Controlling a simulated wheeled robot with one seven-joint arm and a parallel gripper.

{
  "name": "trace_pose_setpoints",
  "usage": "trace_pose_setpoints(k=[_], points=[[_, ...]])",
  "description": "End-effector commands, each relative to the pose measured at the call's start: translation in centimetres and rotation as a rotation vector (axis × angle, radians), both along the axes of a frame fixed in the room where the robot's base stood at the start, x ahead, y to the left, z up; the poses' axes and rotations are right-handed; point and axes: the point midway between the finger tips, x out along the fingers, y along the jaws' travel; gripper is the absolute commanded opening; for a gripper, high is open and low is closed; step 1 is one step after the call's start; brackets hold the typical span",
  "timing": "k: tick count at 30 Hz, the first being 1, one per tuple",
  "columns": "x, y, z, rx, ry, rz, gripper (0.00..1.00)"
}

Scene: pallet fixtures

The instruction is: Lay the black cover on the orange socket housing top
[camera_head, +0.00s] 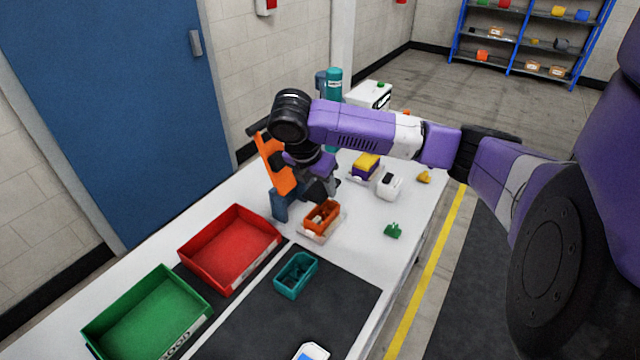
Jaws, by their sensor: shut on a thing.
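The orange socket housing (335,217) is an open-topped box on a pale pallet plate (309,237) on the white table. Small tan and dark parts show inside it. My gripper (322,192) points down just above and behind the housing's far left side. It is shut on a dark thing that I take to be the black cover; its outline merges with the dark fingers. The housing's top looks uncovered. I cannot tell whether the held piece touches its rim.
An orange upright (274,165) stands close left of my gripper. A teal bin (296,291), red tray (228,247) and green tray (150,312) are nearer. A yellow-topped purple box (364,170), white box (390,187) and green piece (393,231) stand right. The dark mat's front is mostly clear.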

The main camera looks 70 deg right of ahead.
Motion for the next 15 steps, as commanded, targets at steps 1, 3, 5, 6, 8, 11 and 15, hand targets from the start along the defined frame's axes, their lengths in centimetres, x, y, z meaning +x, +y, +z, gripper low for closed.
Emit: trace_pose_setpoints(k=[1,3,5,6,8,11,15], points=[[0.0,0.0,-0.6,0.000,0.001,0.000,0.09],[0.0,0.0,-1.1,0.000,0.001,0.000,0.09],[0.0,0.0,-1.7,0.000,0.001,0.000,0.09],[0.0,0.0,-2.0,0.000,0.001,0.000,0.09],[0.0,0.0,-2.6,0.000,0.001,0.000,0.09],[0.0,0.0,-3.5,0.000,0.001,0.000,0.09],[0.0,0.0,-4.6,0.001,-0.001,-0.001,0.09]])
